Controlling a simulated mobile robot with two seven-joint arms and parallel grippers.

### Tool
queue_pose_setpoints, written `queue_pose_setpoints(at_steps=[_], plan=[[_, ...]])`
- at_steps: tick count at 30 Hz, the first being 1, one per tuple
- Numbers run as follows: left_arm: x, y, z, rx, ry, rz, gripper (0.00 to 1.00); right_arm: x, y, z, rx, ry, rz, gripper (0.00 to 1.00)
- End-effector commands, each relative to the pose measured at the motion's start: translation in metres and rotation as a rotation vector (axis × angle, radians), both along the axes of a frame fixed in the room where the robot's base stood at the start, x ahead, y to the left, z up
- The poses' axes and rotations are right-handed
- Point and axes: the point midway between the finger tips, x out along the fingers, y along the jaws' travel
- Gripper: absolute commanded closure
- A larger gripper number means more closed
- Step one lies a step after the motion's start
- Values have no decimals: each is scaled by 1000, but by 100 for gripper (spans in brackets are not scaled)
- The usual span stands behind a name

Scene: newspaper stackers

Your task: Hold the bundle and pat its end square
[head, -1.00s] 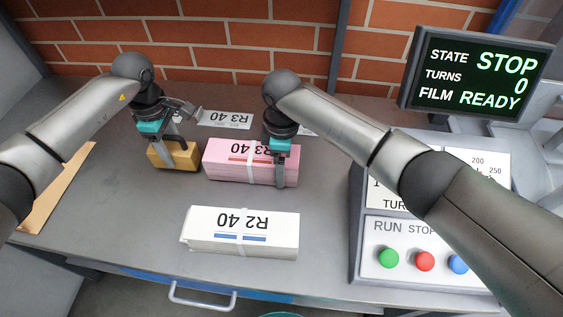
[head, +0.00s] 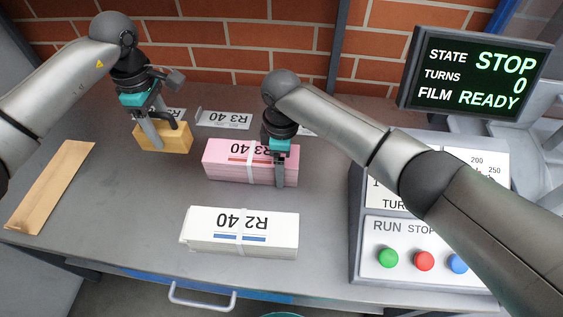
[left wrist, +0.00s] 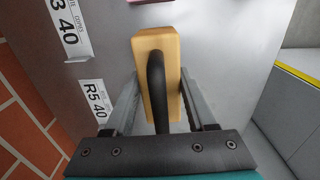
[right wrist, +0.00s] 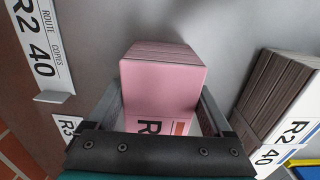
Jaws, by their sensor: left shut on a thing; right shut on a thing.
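The pink bundle (head: 228,170), labelled R3 40 and tied with a white band, lies on the table. My right gripper (head: 280,172) is shut across its right part; the right wrist view shows the bundle (right wrist: 162,85) between the fingers. In the left wrist view the block (left wrist: 172,45) is between the fingers. The block is left of the bundle's left end, with a gap between them. I cannot tell whether the block touches the table.
A white bundle (head: 242,243) marked R2 40 lies in front of the pink one. A tan strip (head: 52,187) lies at the far left. A label plate (head: 225,119) stands behind. A control box (head: 374,236) with buttons and a screen (head: 478,75) reading STOP are at right.

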Motion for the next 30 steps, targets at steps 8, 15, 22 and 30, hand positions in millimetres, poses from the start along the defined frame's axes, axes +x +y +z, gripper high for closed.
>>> queue_pose_setpoints(at_steps=[8,15,22,30], plan=[[0,0,2,1,-1,0,100,1,1,1,3,-2,-1,13],[0,0,2,1,-1,0,100,0,0,1,2,-1,0,0],[0,0,1,1,-1,0,100,1,1,8,3,-2,0,0],[0,0,1,0,-1,0,100,1,1,61,5,-5,1,0]])
